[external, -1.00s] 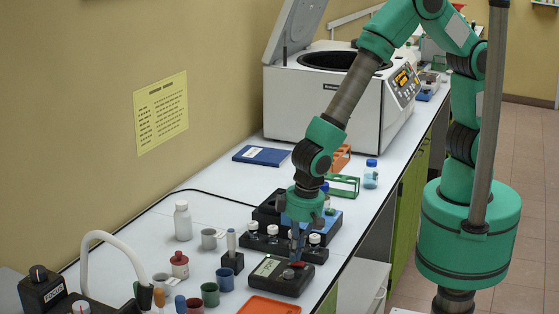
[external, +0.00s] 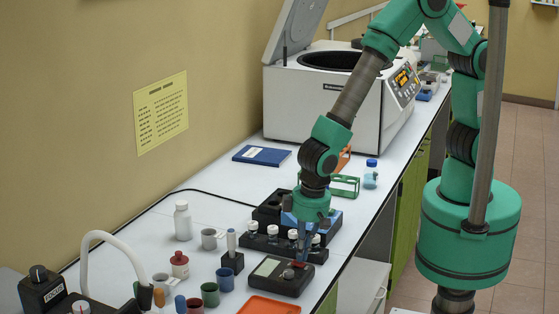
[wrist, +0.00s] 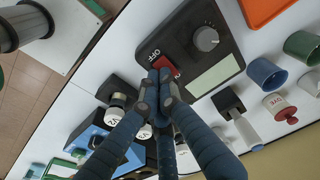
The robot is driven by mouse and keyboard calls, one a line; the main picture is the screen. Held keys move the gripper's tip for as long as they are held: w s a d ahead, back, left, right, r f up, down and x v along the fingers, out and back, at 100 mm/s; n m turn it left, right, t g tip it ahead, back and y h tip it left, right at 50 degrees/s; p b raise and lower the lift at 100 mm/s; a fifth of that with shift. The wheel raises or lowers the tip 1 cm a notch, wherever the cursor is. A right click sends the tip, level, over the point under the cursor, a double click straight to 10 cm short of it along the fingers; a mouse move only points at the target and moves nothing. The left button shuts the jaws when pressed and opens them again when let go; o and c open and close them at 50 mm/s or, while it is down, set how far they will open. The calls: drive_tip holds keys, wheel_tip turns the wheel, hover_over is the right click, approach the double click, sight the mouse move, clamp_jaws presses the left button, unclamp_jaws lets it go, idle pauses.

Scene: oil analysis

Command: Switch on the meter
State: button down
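The meter (external: 280,276) is a dark box on the bench's front part, below my gripper (external: 300,252). In the wrist view the meter (wrist: 185,30) shows a grey knob (wrist: 206,39), a blank pale display (wrist: 213,76) and a red rocker switch (wrist: 167,68) beside the printed word OFF. My gripper (wrist: 158,80) has its blue-grey fingers drawn together, with nothing visible between them. The fingertips are at the red switch and cover part of it. I cannot tell whether they touch it.
Behind the meter stands a black rack (external: 270,244) with white-capped vials, close to my fingers. An orange tray (external: 270,306) lies in front. The bench edge is close on the right.

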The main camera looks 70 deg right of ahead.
sight(304, 263)
wheel_tip(304, 263, up, 13)
drive_tip(key=s+p, duration=0.2)
drive_tip(key=shift+a+r, duration=0.15)
idle(0.4)
drive_tip(key=shift+w+r+p, duration=0.3)
drive_tip(key=shift+w+r, duration=0.05)
drive_tip(key=shift+w, duration=0.35)
drive_tip(key=shift+f, duration=0.1)
drive_tip(key=f, duration=0.4)
drive_tip(key=w+f+b, duration=0.1)
drive_tip(key=f, duration=0.4)
drive_tip(key=w+f, duration=0.1)
drive_tip(key=f, duration=0.3)
drive_tip(key=shift+f, duration=0.4)
drive_tip(key=shift+b, duration=0.35)
